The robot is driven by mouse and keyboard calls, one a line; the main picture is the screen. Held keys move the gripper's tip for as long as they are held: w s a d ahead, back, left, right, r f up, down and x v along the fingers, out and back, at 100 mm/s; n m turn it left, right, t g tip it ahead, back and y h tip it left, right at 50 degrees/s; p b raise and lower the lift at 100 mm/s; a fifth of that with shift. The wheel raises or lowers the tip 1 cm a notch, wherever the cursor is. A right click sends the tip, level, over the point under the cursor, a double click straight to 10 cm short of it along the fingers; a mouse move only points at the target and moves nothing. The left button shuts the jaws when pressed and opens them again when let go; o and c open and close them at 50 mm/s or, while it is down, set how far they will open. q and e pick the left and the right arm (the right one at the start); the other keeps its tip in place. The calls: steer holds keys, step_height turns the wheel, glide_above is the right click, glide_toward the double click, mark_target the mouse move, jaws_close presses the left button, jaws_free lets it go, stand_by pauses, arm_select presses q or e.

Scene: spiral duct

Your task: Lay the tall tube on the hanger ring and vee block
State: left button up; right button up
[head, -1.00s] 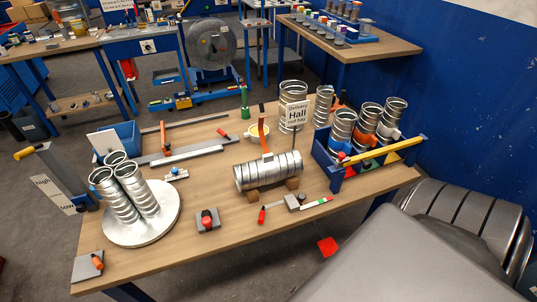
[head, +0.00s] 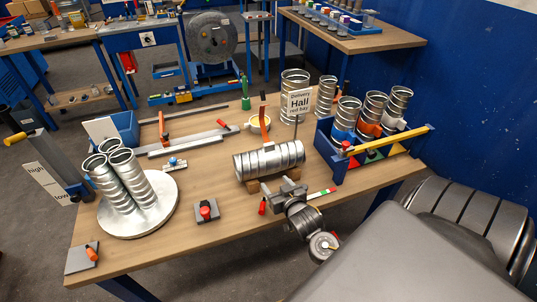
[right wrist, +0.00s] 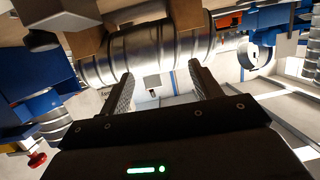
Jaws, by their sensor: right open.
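A ribbed silver tube (head: 270,161) lies on its side on wooden blocks (head: 253,187) near the table's middle, with an orange strap piece (head: 265,128) rising behind it. My right gripper (head: 287,187) is open and empty, close in front of this tube. In the right wrist view the tube (right wrist: 145,52) lies just beyond the two spread fingers (right wrist: 163,82); I cannot tell whether they touch it. Several silver tubes (head: 125,178) lean together on a round silver plate (head: 165,213). A wide upright tube (head: 294,80) stands behind a sign. I cannot tell which is the tall tube. My left gripper is not in view.
A blue bin (head: 340,170) with tubes and a yellow bar (head: 388,140) stands right. A sign (head: 299,102) reads "Hall red bay". A grey block with a red knob (head: 206,210) sits in front.

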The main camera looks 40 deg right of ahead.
mark_target(270, 148)
steer(key=w+d+r+t, duration=0.1)
steer(key=w+d, duration=0.1)
steer(key=w+d+r+t+h, duration=0.1)
steer(key=w+d, duration=0.1)
steer(key=w, duration=0.1)
steer(key=w+d+r, duration=0.1)
steer(key=w+d, duration=0.1)
steer(key=w, duration=0.1)
steer(key=shift+r+m+t+h+p, duration=0.3)
steer(key=shift+r+t+h+p, duration=0.05)
steer(key=shift+r+t+h, duration=0.05)
steer(key=shift+w+r, duration=0.1)
steer(key=shift+w, duration=0.05)
steer(key=p+x, duration=0.1)
steer(key=x, duration=0.2)
steer(key=shift+w, duration=0.45)
steer(key=shift+w+d, duration=0.15)
steer(key=shift+w, duration=0.35)
jaws_close()
